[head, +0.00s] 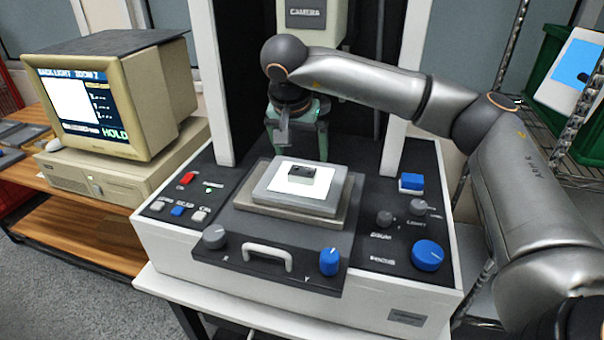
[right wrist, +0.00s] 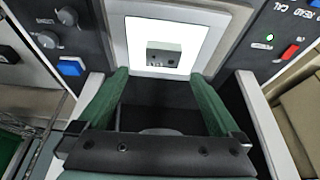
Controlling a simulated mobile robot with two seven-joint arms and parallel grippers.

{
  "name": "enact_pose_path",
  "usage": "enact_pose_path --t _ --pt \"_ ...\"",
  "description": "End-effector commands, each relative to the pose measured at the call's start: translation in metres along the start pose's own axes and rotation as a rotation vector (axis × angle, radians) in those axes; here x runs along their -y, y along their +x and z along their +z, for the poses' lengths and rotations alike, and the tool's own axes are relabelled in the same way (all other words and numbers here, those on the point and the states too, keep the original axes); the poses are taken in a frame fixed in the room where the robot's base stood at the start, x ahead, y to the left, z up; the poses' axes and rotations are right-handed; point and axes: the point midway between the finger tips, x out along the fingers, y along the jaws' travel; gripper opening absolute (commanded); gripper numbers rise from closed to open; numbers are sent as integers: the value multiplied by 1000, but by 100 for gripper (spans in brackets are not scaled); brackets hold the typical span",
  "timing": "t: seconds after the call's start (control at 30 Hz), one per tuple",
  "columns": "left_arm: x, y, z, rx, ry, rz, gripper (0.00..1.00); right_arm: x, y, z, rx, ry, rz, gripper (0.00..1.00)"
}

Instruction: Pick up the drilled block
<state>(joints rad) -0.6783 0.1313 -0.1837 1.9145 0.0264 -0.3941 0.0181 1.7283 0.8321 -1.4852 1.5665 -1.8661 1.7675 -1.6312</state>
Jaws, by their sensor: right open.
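The drilled block (head: 301,173) is a small grey block with dark holes. It lies on the bright white plate (head: 290,187) of the machine's stage. In the right wrist view the block (right wrist: 164,53) shows small holes on its faces, beyond my fingertips. My right gripper (head: 297,150) is open, with green fingers spread wide. It is behind and above the block in the head view, apart from it, with nothing between the fingers (right wrist: 159,76). My left gripper is not in view.
The stage (head: 346,205) sits on the machine's dark deck. Blue knobs (head: 428,255), a pull handle (head: 267,256) and a red button (head: 186,178) surround it. The camera column (head: 313,20) stands behind. A monitor (head: 118,95) is at left, a green bin (head: 548,70) at right.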

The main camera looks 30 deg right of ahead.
Motion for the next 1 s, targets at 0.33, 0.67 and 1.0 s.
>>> enact_pose_path --t 0.33,0.67,1.0 --pt "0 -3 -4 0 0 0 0 1 35 -1 3 1 2 100" --pt "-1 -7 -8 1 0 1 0 5 76 -1 2 1 -1 100" --pt "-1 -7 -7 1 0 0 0 5 77 -2 2 1 -2 89"
